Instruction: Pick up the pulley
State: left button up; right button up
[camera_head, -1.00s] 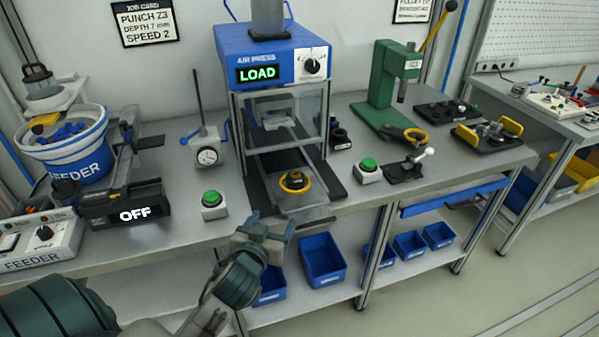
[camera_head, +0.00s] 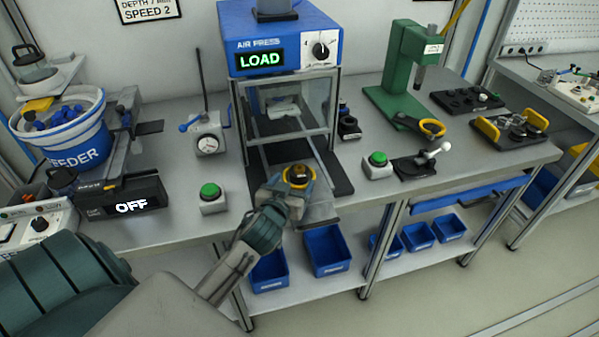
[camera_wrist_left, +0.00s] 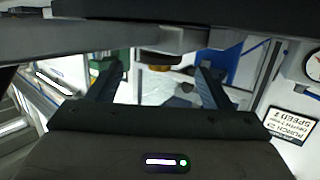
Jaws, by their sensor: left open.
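The pulley (camera_head: 299,174), a yellow-rimmed part with a dark hub, sits on the press's slide plate at the front of the press. My left gripper (camera_head: 287,187) is right at it in the head view and hides its near side. In the left wrist view the gripper (camera_wrist_left: 158,88) is open with its two dark fingers spread. The pulley (camera_wrist_left: 158,66) shows in the gap between them, partly covered by a grey part. I cannot tell whether the fingers touch it. My right gripper is not in view.
The blue air press (camera_head: 280,40), its display reading LOAD, stands behind the slide. Green buttons flank it on the left (camera_head: 209,192) and right (camera_head: 377,160).

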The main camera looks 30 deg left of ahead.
aim_at(298, 173)
pick_arm(q)
jog(key=p+x, duration=0.1)
jog(key=x, duration=0.3)
jog(key=shift+w+a+r, duration=0.1)
jog(key=shift+w+r, duration=0.05)
jog(key=shift+w, duration=0.2)
jog(key=shift+c, duration=1.3)
jog(key=c, duration=0.7)
jog(key=shift+c, duration=0.8)
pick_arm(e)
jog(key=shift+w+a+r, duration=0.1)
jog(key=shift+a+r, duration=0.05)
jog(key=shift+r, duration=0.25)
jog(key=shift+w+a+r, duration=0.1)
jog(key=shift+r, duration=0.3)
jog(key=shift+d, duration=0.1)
